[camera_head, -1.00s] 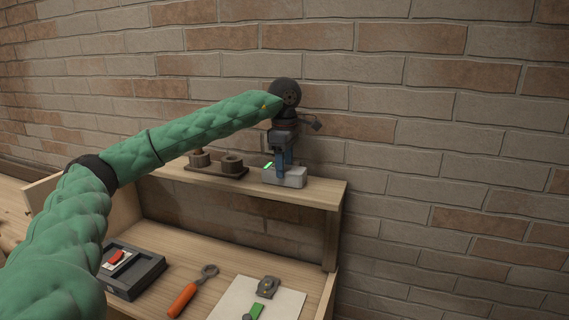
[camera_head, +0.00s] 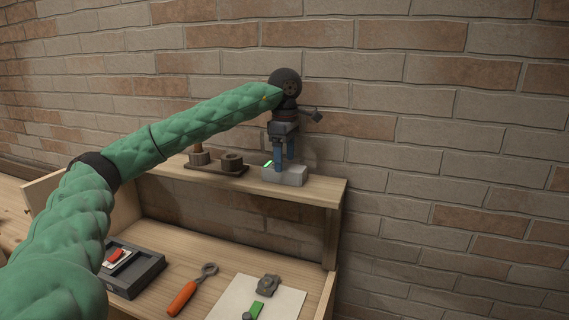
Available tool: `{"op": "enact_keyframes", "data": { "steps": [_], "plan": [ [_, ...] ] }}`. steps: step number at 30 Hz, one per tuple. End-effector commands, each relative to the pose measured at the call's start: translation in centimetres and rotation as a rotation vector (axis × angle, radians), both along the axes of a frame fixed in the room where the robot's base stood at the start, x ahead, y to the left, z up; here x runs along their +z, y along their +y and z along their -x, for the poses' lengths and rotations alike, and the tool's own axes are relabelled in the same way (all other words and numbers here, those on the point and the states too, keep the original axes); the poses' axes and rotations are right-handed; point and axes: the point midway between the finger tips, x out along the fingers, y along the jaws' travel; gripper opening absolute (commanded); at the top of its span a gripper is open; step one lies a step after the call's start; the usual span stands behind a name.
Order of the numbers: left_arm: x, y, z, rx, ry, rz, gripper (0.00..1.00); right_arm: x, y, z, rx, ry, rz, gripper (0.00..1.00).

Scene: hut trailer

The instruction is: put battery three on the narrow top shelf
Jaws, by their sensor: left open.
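A light grey block-shaped battery (camera_head: 285,176) sits on the narrow top shelf (camera_head: 322,193), near its right end. A small green mark shows at its left rear; no number can be read. My left gripper (camera_head: 284,158) is over the battery with its blue fingers pointing down, open, with the tips at or just above the battery's top. Whether the fingers still touch it I cannot tell. My right gripper is not in view.
A dark holder with round brown pieces (camera_head: 231,163) stands left of the battery on the shelf. Below lie a dark grey box (camera_head: 146,273), an orange-handled tool (camera_head: 184,297) and a pale sheet (camera_head: 277,301) with small parts. A brick wall (camera_head: 440,140) rises behind.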

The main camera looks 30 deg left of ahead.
Motion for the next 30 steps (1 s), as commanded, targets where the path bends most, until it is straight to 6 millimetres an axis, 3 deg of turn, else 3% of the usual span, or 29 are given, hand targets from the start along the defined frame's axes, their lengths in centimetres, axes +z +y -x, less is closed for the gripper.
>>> {"op": "enact_keyframes", "data": {
  "steps": [7,14,30],
  "plan": [
    [3.2,0.0,0.0,0.0,-0.003,0.0,0.74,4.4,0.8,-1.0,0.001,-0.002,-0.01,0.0],
    [6.2,0.0,0.0,0.001,-0.005,-0.001,0.74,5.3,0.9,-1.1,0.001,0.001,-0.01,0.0],
    [10.1,0.0,0.0,0.001,-0.003,-0.001,0.74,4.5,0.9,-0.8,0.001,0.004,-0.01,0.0]
  ]
}}
